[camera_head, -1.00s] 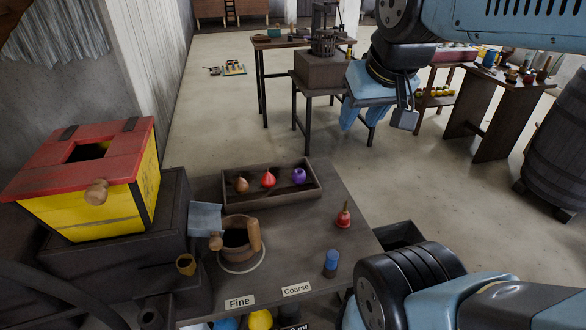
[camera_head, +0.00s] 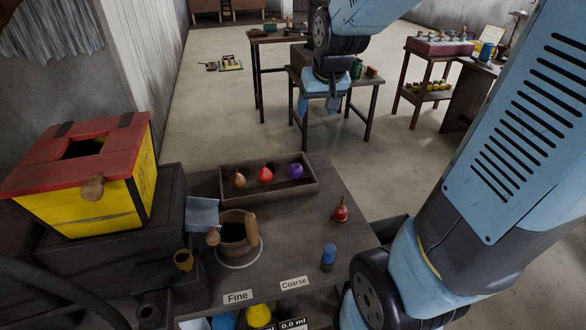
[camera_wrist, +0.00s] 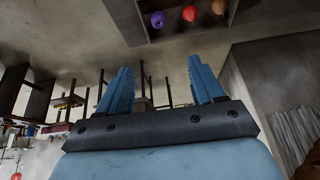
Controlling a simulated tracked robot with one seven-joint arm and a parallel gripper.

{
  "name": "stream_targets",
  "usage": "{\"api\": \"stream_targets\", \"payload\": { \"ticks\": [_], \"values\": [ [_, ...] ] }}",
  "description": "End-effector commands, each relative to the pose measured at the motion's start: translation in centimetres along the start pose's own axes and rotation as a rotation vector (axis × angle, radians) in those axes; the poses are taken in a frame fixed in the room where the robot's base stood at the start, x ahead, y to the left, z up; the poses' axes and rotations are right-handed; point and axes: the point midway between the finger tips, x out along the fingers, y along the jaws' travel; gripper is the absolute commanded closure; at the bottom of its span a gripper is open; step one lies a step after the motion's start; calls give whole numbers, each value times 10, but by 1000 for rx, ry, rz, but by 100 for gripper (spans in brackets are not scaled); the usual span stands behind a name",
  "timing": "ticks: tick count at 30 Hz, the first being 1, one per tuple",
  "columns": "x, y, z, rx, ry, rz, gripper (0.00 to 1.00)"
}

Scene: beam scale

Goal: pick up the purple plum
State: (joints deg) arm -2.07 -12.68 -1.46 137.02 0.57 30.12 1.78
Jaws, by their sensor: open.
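The purple plum (camera_head: 296,171) sits at the right end of a shallow dark wooden tray (camera_head: 272,194) on the near table. A red fruit (camera_head: 265,175) and a brown fruit (camera_head: 238,180) lie to its left in the same tray. In the wrist view the plum (camera_wrist: 158,20) shows near the top, beyond and above the fingers. My gripper (camera_head: 318,106) is raised in the air above and behind the tray in the head view, apart from the plum. In the wrist view my gripper (camera_wrist: 157,88) has its two blue fingers spread, with nothing between them.
On the near table are a wooden mug (camera_head: 232,232), a red bell-like item (camera_head: 341,209) and a blue-topped cylinder (camera_head: 328,257). A yellow and red box (camera_head: 85,190) stands at the left.

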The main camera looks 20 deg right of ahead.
Motion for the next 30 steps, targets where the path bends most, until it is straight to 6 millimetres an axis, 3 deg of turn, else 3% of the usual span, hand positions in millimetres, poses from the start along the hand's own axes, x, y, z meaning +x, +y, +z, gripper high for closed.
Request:
{"api": "stream_targets", "payload": {
  "ticks": [1,9,18,24,30],
  "values": [
    [17,0,-6,1,-12,1,33],
    [101,-1,-31,11,-30,10,33],
    [199,-1,-39,15,-48,25,33],
    [243,0,-36,16,-52,34,33],
    [261,1,-35,16,-53,37,33]
  ]
}}
